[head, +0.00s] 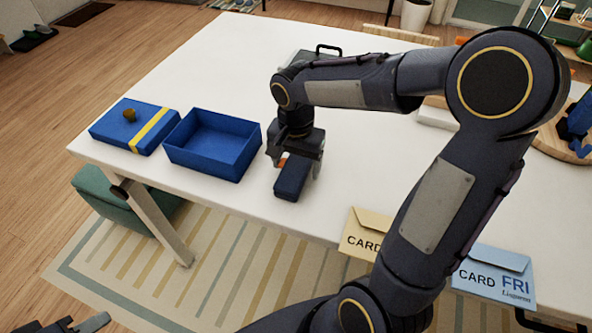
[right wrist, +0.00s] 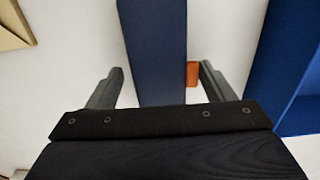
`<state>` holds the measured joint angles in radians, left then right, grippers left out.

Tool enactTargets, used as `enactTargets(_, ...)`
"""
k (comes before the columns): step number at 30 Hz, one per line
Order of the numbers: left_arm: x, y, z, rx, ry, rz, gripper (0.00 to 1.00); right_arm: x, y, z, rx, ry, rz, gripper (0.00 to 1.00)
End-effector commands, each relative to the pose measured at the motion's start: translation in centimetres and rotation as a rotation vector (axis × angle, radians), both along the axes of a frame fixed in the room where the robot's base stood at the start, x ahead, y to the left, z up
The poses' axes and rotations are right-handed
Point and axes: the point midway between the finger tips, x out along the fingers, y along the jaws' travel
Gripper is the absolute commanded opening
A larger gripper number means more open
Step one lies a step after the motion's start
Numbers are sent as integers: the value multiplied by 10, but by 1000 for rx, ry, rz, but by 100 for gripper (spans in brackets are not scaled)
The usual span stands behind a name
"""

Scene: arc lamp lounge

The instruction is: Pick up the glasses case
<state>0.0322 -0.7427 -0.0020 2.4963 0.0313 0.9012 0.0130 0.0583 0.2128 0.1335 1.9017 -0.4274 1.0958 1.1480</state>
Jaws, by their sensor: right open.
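The glasses case is a dark navy oblong box (head: 290,180) lying on the white table near its front edge. My right gripper (head: 294,165) is over it, pointing down, with the fingers to either side. In the right wrist view the case (right wrist: 152,45) runs between the two open fingers (right wrist: 160,78), with a gap visible on each side. The gripper hides the case's far part in the head view. My left gripper (head: 75,325) shows only partly at the bottom left corner; its jaws cannot be made out.
A small orange item (right wrist: 193,74) sits between the case and one finger. An open blue box (head: 213,147) stands just left of the case, beside a blue lid with a yellow band (head: 137,127). Cream (head: 366,231) and light blue (head: 494,275) card envelopes lie to the right.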

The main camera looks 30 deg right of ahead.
Motion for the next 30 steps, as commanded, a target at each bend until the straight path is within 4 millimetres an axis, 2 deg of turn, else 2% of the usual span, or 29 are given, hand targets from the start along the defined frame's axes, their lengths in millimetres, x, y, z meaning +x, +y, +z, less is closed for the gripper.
enactTargets(3,0,0,0,0,0,0,36,0,0,-10,-1,1,0,75)
enactTargets(10,0,0,0,0,0,0,36,0,0,-10,0,-1,0,75)
enactTargets(19,0,0,0,0,0,0,36,0,0,-10,1,-1,0,36)
enactTargets(30,0,0,0,0,0,0,36,0,0,-3,0,-1,0,36)
